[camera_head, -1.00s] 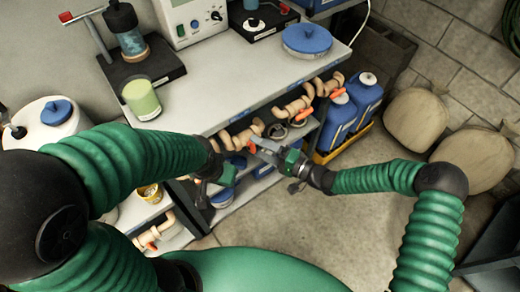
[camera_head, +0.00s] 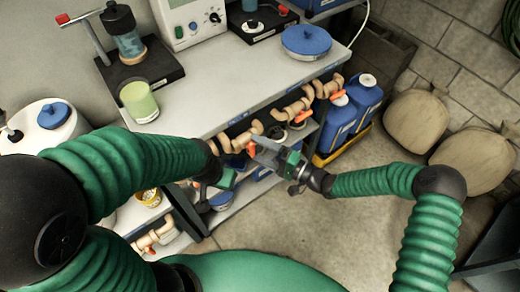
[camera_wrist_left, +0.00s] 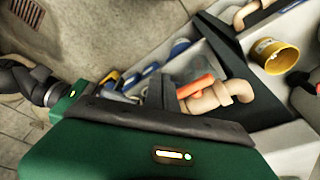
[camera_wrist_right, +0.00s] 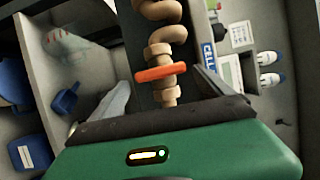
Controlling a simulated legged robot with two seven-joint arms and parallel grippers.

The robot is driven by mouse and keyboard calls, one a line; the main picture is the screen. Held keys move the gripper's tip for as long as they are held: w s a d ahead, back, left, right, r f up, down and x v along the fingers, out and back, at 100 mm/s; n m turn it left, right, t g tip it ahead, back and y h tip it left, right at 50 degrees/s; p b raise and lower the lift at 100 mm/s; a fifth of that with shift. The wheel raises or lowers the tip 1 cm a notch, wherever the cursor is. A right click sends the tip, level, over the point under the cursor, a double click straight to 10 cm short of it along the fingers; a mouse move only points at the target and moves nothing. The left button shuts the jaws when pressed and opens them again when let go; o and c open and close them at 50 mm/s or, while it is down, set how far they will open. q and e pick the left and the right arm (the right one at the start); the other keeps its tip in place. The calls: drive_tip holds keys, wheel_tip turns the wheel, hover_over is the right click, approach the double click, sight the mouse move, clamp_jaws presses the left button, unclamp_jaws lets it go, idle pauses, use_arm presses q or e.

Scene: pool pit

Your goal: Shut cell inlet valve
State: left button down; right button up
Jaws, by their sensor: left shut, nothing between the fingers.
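A beige pipe valve with an orange handle (camera_wrist_right: 160,72) is ahead of my right gripper (camera_wrist_right: 163,92). In the right wrist view the handle lies across the pipe, between two spread grey fingers. A label reading "CELL" (camera_wrist_right: 208,55) is to the right of this pipe. In the head view my right gripper (camera_head: 262,152) is at the bench front, close to an orange handle (camera_head: 251,148); contact cannot be told. My left gripper (camera_head: 222,180) is left of it, partly hidden by its arm. In the left wrist view its fingers (camera_wrist_left: 163,92) are shut and empty, near another orange-handled valve (camera_wrist_left: 195,87).
More beige pipes (camera_head: 298,107) run along the front of the grey bench (camera_head: 225,85). Blue jugs (camera_head: 340,120) stand in a yellow tray (camera_head: 325,158) at right. A yellow cup (camera_wrist_left: 278,56) is on the lower shelf. Floor (camera_head: 260,215) before the bench is clear.

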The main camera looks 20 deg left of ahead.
drive_tip(key=shift+s+r, duration=0.1)
drive_tip(key=shift+s, duration=0.05)
drive_tip(key=p+v, duration=0.1)
drive_tip(key=v, duration=1.6)
